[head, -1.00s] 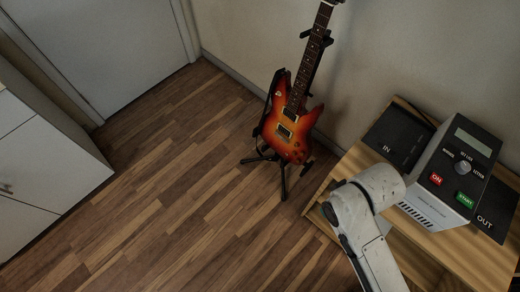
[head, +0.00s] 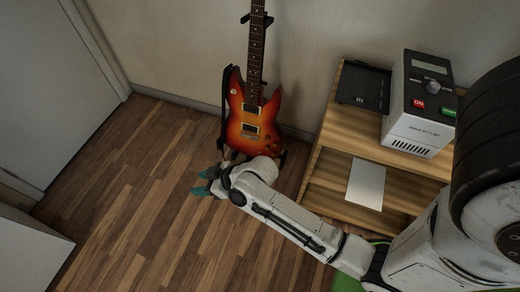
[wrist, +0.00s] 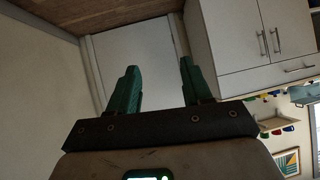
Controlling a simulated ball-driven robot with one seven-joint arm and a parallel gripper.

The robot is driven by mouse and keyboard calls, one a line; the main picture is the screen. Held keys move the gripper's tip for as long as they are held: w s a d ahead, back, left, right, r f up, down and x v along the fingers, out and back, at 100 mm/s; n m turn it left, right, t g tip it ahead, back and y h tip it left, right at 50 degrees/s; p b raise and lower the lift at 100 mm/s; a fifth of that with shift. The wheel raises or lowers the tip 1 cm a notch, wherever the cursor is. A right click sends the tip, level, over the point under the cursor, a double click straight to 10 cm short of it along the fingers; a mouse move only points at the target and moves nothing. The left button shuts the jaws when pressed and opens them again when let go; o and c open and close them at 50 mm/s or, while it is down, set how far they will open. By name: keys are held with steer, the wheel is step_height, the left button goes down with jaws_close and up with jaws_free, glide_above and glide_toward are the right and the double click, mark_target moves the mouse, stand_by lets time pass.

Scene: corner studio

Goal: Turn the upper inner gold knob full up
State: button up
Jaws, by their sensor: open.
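The sunburst electric guitar (head: 243,121) stands upright on a stand against the wall in the head view. In the wrist view my gripper (wrist: 159,67) is open, with nothing between the fingers. The guitar is not in the wrist view.
A wooden shelf unit (head: 328,127) stands right of the guitar. It bears a grey control box (head: 416,128) and a black pad (head: 361,85); a white sheet (head: 366,184) lies lower. The floor (head: 130,170) left of the guitar is clear. White cabinets (wrist: 252,38) show in the wrist view.

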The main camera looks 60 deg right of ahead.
steer(key=w+d+f+m+t+h+b, duration=0.3)
steer(key=w+d+f+t+b, duration=0.2)
steer(key=w+d+f+b, duration=0.15)
steer(key=m+g+h+b, duration=1.3)
steer(key=m+h, duration=0.1)
steer(key=h, duration=0.3)
glide_toward(267, 139)
steer(key=d+b, duration=0.1)
steer(key=d, duration=0.1)
steer(key=d+b, duration=0.1)
steer(key=d, duration=0.1)
steer(key=w+d+b, duration=0.1)
steer(key=d+b, duration=0.1)
steer(key=shift+d+f, duration=0.35)
steer(key=shift+w+d+r, duration=0.1)
steer(key=shift+d+r, duration=0.05)
steer(key=shift+d, duration=0.4)
steer(key=shift+c, duration=0.4)
jaws_close()
